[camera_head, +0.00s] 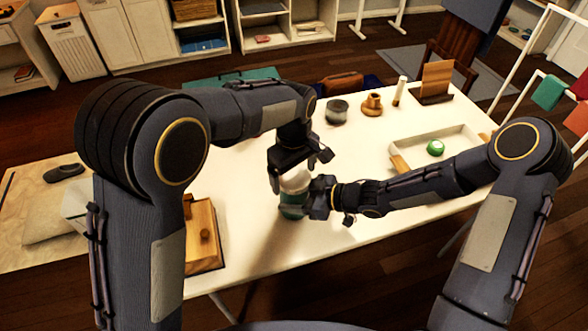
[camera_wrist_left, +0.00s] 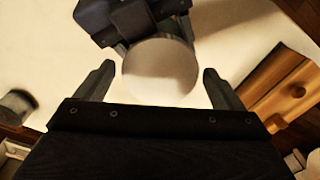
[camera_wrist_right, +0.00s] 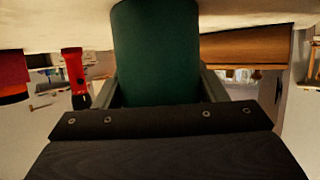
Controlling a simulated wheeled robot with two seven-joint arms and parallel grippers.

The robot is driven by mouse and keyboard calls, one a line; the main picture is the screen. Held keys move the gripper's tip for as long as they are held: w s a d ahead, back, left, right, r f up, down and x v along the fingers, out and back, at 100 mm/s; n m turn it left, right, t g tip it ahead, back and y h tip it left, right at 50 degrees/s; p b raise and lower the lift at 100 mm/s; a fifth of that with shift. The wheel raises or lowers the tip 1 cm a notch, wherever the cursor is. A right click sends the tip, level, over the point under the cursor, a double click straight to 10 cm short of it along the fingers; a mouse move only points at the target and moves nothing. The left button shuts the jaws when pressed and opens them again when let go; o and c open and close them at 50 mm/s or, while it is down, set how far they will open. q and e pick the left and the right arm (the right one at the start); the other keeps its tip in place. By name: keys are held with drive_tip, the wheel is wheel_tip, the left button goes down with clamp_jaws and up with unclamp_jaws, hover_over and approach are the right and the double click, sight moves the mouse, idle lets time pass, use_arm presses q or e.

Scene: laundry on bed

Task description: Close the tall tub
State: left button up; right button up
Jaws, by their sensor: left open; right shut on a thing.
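The tall tub (camera_head: 291,211) has a dark green body and a round white top (camera_head: 295,181). It stands upright near the front edge of the white table. My right gripper (camera_head: 314,199) is shut on the green body from the right; the body also fills the middle of the right wrist view (camera_wrist_right: 156,50). My left gripper (camera_head: 298,166) is open just above the tub. In the left wrist view the round white top (camera_wrist_left: 160,72) lies between its spread fingers, with a gap on each side. I cannot tell how firmly the top is seated.
A wooden box (camera_head: 205,237) lies left of the tub. A grey jar (camera_head: 337,112), a wooden piece (camera_head: 372,106) and an upright wooden board (camera_head: 436,80) stand at the back. A white tray (camera_head: 405,146) with a green ball (camera_head: 435,148) is at right.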

use_arm(q)
drive_tip(key=shift+c, duration=0.4)
drive_tip(key=c, duration=0.9)
drive_tip(key=m, duration=0.3)
drive_tip(key=shift+m, duration=0.3)
drive_tip(key=shift+c, duration=0.3)
drive_tip(key=o, duration=1.1)
drive_tip(key=shift+r, duration=0.1)
